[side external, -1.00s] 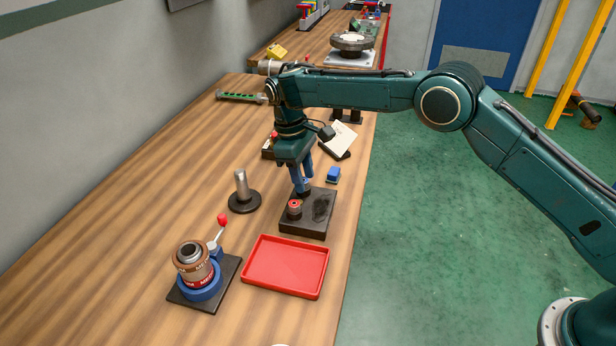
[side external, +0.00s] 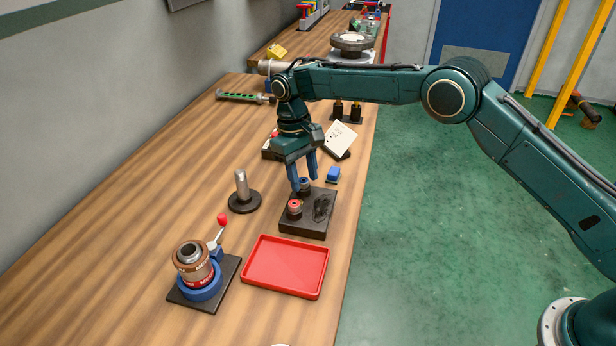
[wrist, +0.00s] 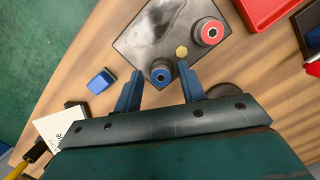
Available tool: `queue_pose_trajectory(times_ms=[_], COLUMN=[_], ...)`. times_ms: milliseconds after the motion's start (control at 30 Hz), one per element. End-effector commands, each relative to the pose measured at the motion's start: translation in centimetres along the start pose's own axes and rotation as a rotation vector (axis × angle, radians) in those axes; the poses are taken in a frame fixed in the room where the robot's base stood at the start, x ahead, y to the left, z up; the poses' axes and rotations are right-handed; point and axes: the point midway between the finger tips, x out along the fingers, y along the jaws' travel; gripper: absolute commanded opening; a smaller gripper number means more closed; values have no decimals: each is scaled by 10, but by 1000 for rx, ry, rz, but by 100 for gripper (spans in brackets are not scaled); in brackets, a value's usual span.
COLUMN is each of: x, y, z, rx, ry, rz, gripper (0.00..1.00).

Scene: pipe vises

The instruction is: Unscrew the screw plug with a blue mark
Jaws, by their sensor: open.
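The blue-marked screw plug (side external: 304,186) stands on a dark block (side external: 306,228) on the wooden bench. In the wrist view its blue ring with a dark centre (wrist: 161,75) faces up. My gripper (side external: 305,182) is open over it, and in the wrist view the two blue fingers (wrist: 160,71) are on either side of the plug with gaps between. I cannot tell the exact fingertip height. A red-marked screw plug (side external: 294,207) sits on the same block, also visible in the wrist view (wrist: 210,32).
A red tray (side external: 286,267) lies in front of the block. A metal post on a round base (side external: 243,192) and a blue vise holding a brown pipe piece (side external: 198,275) stand left. A small blue block (side external: 333,175) is just right of my gripper.

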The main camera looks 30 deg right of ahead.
Motion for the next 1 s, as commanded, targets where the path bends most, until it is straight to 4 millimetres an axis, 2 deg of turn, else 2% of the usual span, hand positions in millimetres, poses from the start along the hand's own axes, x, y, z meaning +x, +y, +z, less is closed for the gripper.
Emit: queue_pose_trajectory(times_ms=[1000], x=[0], y=[1], z=[0], rx=[477], ry=[0], rz=[-97], gripper=[40])
